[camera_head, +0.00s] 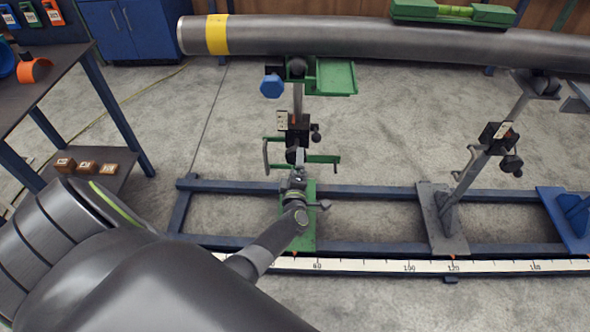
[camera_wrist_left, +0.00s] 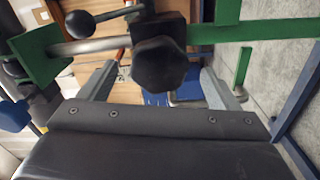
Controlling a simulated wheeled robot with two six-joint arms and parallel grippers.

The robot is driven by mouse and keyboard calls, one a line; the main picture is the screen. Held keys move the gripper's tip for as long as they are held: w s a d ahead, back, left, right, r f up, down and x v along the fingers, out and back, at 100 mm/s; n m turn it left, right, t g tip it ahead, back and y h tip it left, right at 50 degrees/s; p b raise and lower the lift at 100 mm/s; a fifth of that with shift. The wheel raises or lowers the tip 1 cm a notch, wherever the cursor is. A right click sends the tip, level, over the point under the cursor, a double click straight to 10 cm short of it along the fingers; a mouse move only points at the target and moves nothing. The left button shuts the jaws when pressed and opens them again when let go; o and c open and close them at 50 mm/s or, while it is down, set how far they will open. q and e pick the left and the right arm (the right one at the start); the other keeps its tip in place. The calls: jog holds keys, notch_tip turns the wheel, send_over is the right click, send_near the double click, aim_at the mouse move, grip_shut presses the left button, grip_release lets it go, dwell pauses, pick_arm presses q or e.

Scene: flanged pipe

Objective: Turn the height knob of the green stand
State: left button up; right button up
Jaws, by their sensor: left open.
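The green stand (camera_head: 303,216) stands on a blue rail frame and carries a green top bracket (camera_head: 335,77) under the pipe. A dark, faceted knob (camera_wrist_left: 160,65), which looks like the height knob, faces me in the left wrist view. My left gripper (camera_head: 296,172) reaches in low at the stand's post. Its fingers (camera_wrist_left: 157,82) are open, one on each side of the knob; contact cannot be told. In the head view my wrist and gripper largely hide this knob. A blue knob (camera_head: 272,86) sits higher, beside the top bracket. My right gripper is not in view.
A long grey pipe (camera_head: 390,36) with a yellow band runs above the stands and bears a green level (camera_head: 452,12). A grey stand (camera_head: 440,215) is to the right. Green side bars (camera_head: 322,159) stick out from the post. A scale strip (camera_head: 380,266) runs along the front rail (camera_head: 375,250).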

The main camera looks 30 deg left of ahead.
pick_arm(q)
jog(key=v, duration=1.4)
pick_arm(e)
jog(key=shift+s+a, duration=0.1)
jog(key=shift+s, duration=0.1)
pick_arm(q)
jog(key=shift+a, duration=0.1)
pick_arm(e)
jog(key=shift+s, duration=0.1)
